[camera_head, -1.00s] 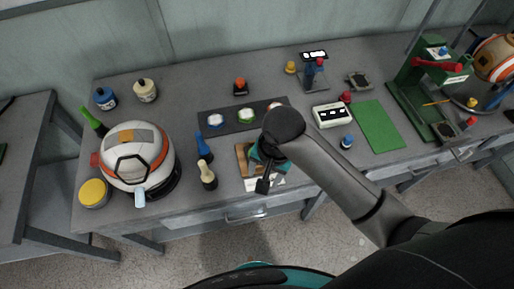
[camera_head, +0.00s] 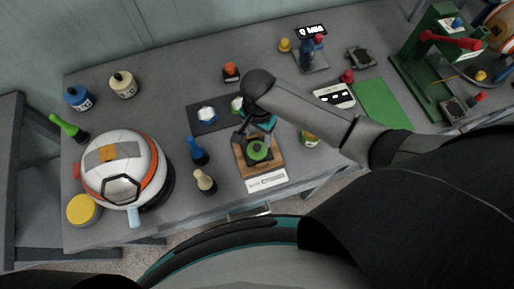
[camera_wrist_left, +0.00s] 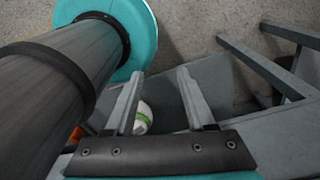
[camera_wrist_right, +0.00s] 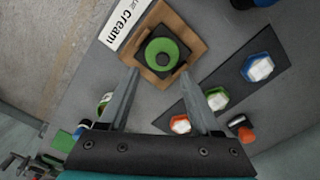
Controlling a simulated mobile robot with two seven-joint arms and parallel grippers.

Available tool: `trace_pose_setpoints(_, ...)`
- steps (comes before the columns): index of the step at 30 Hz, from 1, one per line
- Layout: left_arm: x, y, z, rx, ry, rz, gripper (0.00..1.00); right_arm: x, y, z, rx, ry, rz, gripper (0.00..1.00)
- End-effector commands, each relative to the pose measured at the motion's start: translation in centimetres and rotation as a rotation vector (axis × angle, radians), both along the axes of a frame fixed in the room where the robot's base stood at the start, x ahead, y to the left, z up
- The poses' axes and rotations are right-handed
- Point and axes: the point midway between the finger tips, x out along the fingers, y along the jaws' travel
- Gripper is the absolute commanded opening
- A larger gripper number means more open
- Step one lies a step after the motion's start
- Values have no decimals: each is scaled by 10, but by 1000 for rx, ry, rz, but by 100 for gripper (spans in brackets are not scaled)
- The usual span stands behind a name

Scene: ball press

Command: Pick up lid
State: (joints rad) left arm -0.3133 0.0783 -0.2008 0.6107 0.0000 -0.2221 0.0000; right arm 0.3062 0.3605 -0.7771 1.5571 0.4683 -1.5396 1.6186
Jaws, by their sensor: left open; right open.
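I cannot tell for certain which piece is the lid. A green disc with a dark centre (camera_head: 258,150) sits on a dark block on a wooden board (camera_head: 274,167); it also shows in the right wrist view (camera_wrist_right: 162,50). Behind the board, a dark strip (camera_head: 221,118) carries hexagonal blue-and-white (camera_head: 207,114) and green-and-white (camera_head: 237,104) pieces, plus an orange-and-white one (camera_wrist_right: 180,124) in the right wrist view. My right gripper (camera_head: 242,133) is open and empty, above the table near the board. My left gripper (camera_wrist_left: 160,73) is open and empty, away from these pieces.
A white round machine with an orange band (camera_head: 124,168) stands at the left, near blue (camera_head: 196,151) and cream (camera_head: 204,181) knobbed stamps. A small jar (camera_head: 310,137) stands right of the board. A green mat (camera_head: 382,104) lies further right. Bare tabletop separates several objects.

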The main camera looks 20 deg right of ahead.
Motion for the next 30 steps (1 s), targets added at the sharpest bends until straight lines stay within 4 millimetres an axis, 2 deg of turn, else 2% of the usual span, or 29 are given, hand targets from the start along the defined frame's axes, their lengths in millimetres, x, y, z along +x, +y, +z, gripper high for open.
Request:
trace_pose_setpoints(3, 4, 0, -4, -1, -7, 0, 55, 1, 0, -16, 1, -1, 0, 65)
trace_pose_setpoints(10, 21, -1, -6, -3, -34, 0, 55, 1, 1, -28, 0, -1, 1, 65)
trace_pose_setpoints(19, 21, -1, -16, -3, -34, 0, 55, 2, 3, -67, 1, 0, 1, 65)
trace_pose_setpoints(23, 19, -1, -17, -3, -32, 0, 55, 2, 3, -73, 1, -2, 1, 65)
trace_pose_setpoints(30, 16, 0, -17, -1, -25, 0, 55, 2, 3, -73, 1, -2, 1, 64)
